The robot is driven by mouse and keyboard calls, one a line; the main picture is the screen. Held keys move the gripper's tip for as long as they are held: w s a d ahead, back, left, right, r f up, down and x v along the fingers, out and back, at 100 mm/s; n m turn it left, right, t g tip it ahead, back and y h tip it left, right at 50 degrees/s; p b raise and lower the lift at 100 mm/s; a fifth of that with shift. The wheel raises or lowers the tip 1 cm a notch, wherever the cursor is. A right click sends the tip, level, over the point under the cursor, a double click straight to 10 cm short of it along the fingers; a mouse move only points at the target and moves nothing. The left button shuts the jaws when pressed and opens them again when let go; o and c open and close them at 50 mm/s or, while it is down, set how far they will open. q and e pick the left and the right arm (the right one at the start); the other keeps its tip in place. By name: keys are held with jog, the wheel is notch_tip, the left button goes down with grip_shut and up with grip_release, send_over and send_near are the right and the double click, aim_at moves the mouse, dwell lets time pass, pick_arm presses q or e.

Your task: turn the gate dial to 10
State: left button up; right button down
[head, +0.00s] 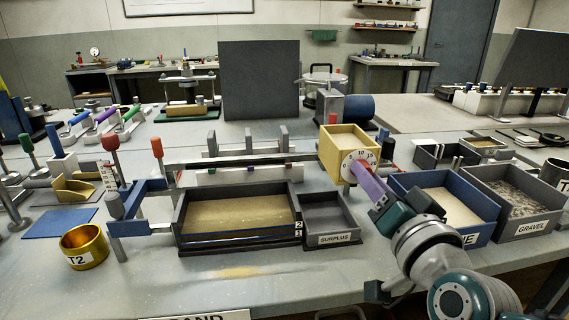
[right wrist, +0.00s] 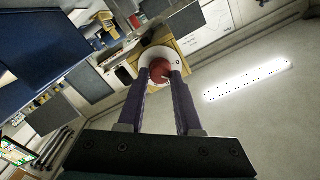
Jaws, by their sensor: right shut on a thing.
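The gate dial (head: 359,161) is a white disc with black numbers on the front of a yellow sand-filled box (head: 336,162). In the head view my right gripper (head: 362,178) covers the lower part of the dial, and which number is set cannot be told. My left gripper is not seen.
Below the box stand a grey sand tray (head: 240,242), a SURPLUS bin (head: 333,239), a blue sand bin (head: 478,236) and a GRAVEL bin (head: 535,229). A gold T2 cup (head: 84,246) and red-topped posts stand at left. The front table strip is mostly clear.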

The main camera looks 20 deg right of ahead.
jog(key=shift+m+b, duration=0.35)
jog(key=shift+m, duration=3.45)
jog(key=c, duration=0.6)
grip_release()
jog(key=v, duration=1)
jog(key=shift+d, duration=0.15)
